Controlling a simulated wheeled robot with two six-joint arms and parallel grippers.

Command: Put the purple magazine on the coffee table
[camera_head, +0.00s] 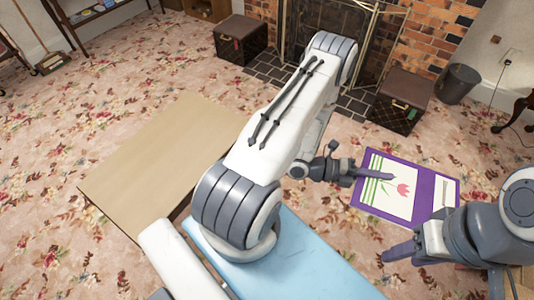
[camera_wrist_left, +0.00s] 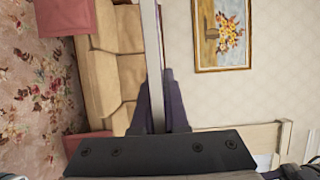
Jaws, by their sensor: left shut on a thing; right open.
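The purple magazine (camera_head: 425,196) has a white panel with a red tulip and green stripes. It is at the right in the head view, seemingly held above the carpet. My left gripper (camera_head: 378,177) is shut on its left part. In the left wrist view the magazine (camera_wrist_left: 152,50) shows edge-on between the fingers of the left gripper (camera_wrist_left: 157,110). The coffee table (camera_head: 165,155) is a bare, pale wooden top at the left, partly hidden by my left arm. My right gripper (camera_head: 395,252) is below the magazine in the picture, open and empty.
Two dark boxes (camera_head: 240,40) (camera_head: 404,100) flank the brick fireplace. A dark bin (camera_head: 458,83) stands at the right wall. Floral carpet (camera_head: 130,95) is free around the table. The left wrist view shows a tan sofa (camera_wrist_left: 105,65) and a framed flower picture (camera_wrist_left: 221,35).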

